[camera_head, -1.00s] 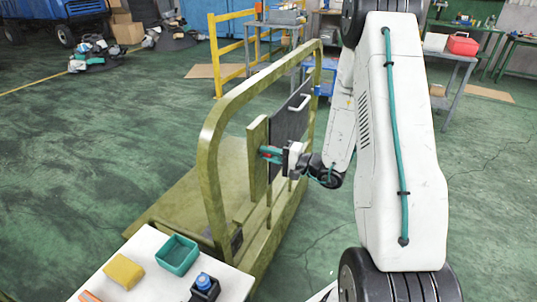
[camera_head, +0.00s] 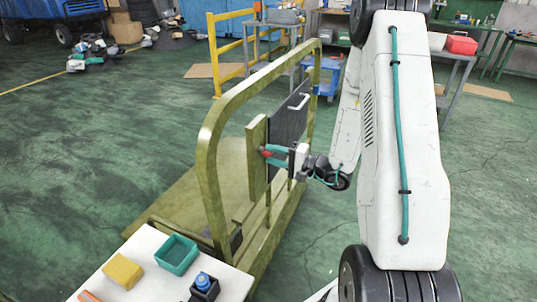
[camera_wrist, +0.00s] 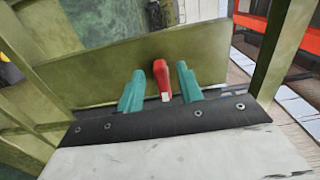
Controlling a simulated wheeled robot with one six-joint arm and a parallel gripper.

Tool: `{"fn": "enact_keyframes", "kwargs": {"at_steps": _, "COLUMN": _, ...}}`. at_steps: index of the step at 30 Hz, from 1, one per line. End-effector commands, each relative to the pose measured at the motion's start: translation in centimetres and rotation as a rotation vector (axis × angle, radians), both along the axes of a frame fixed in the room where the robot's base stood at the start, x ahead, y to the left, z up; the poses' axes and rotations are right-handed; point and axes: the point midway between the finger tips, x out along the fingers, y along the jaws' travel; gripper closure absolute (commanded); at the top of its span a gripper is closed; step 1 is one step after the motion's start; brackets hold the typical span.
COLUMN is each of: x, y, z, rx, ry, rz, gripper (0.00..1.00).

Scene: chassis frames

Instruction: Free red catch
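The red catch (camera_head: 266,153) is a small red lever on the olive-green board of the chassis frame (camera_head: 213,150). In the wrist view the red catch (camera_wrist: 162,78) stands upright between my two teal fingers, with a gap on each side. My gripper (camera_head: 272,154) faces the board from the right, its fingertips close to the catch. In the wrist view my gripper (camera_wrist: 160,88) is open, fingers apart on either side of the catch. The catch's base is partly hidden behind the dark edge of my gripper.
A dark panel with a pale handle (camera_head: 299,102) is on the frame behind my gripper. A white table (camera_head: 148,240) in front carries a yellow block (camera_head: 123,272), a green bin (camera_head: 176,255) and a blue-topped item (camera_head: 203,284).

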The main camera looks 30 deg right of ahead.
Motion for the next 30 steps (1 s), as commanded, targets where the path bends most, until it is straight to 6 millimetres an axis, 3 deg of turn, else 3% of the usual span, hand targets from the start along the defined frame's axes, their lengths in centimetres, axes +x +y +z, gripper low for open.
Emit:
{"fn": "enact_keyframes", "kwargs": {"at_steps": 6, "x": -3.2, "y": -2.3, "z": 0.0, "rx": 0.002, "ry": 0.000, "rz": -0.005, "gripper": 0.64}}
{"fn": "enact_keyframes", "kwargs": {"at_steps": 10, "x": -4.3, "y": -2.9, "z": 0.0, "rx": 0.002, "ry": 0.001, "rz": -0.003, "gripper": 0.64}}
{"fn": "enact_keyframes", "kwargs": {"at_steps": 30, "x": -4.7, "y": -3.2, "z": 0.0, "rx": 0.009, "ry": 0.006, "rz": -0.002, "gripper": 0.64}}
